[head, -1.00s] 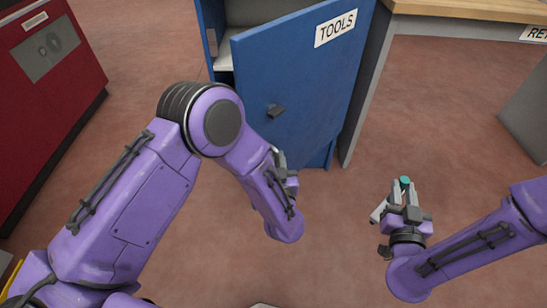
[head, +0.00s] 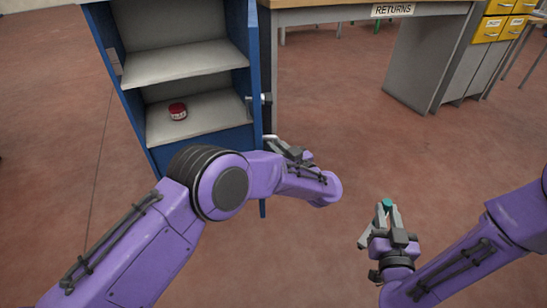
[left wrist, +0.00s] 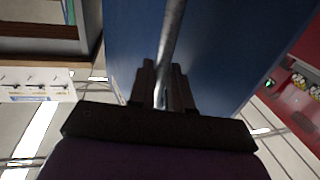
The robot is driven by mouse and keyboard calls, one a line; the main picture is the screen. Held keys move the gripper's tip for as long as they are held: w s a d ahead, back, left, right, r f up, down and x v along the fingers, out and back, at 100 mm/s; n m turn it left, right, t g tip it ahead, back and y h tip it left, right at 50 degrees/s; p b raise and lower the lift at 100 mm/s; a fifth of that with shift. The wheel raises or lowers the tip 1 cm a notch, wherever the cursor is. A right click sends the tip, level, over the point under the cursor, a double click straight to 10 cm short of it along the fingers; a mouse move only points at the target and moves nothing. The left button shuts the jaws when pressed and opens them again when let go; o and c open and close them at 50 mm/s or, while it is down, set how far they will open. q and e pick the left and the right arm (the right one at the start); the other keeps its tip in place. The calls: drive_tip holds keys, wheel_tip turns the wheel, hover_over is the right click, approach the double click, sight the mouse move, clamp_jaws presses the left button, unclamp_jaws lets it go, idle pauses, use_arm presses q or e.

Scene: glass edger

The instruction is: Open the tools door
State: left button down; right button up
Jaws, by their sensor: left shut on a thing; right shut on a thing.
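The blue tools door (head: 256,60) stands wide open and shows nearly edge-on in the head view. Its sign is out of sight. The blue cabinet (head: 103,28) is open to view, with pale shelves inside. My left gripper (head: 284,150) is at the door's outer face, partly hidden by its own arm. In the left wrist view it is shut on a metal bar handle (left wrist: 174,35) in front of the blue door panel (left wrist: 225,45). My right gripper (head: 385,222) is shut on a small grey object with a teal end (head: 387,203), held above the floor, away from the door.
A red-and-white jar (head: 178,111) sits on the lower shelf (head: 215,112). A wooden-topped bench (head: 330,3) with a RETURNS sign (head: 393,10) stands behind and right of the door. Yellow drawers (head: 490,28) are at the far right. The brown floor in front is clear.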

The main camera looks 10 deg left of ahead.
use_arm(q)
drive_tip(key=shift+w+r, duration=0.3)
drive_tip(key=shift+a+r, duration=0.1)
drive_tip(key=c, duration=1.2)
unclamp_jaws()
drive_tip(key=shift+c, duration=0.2)
drive_tip(key=shift+w+a+f, duration=0.1)
drive_tip(key=shift+f, duration=0.15)
drive_tip(key=shift+s+d+f, duration=0.1)
drive_tip(key=shift+s+d, duration=0.15)
drive_tip(key=shift+d, duration=0.1)
drive_tip(key=b+v, duration=0.5)
drive_tip(key=v, duration=0.6)
drive_tip(key=shift+s+d, duration=0.2)
drive_tip(key=shift+d, duration=0.05)
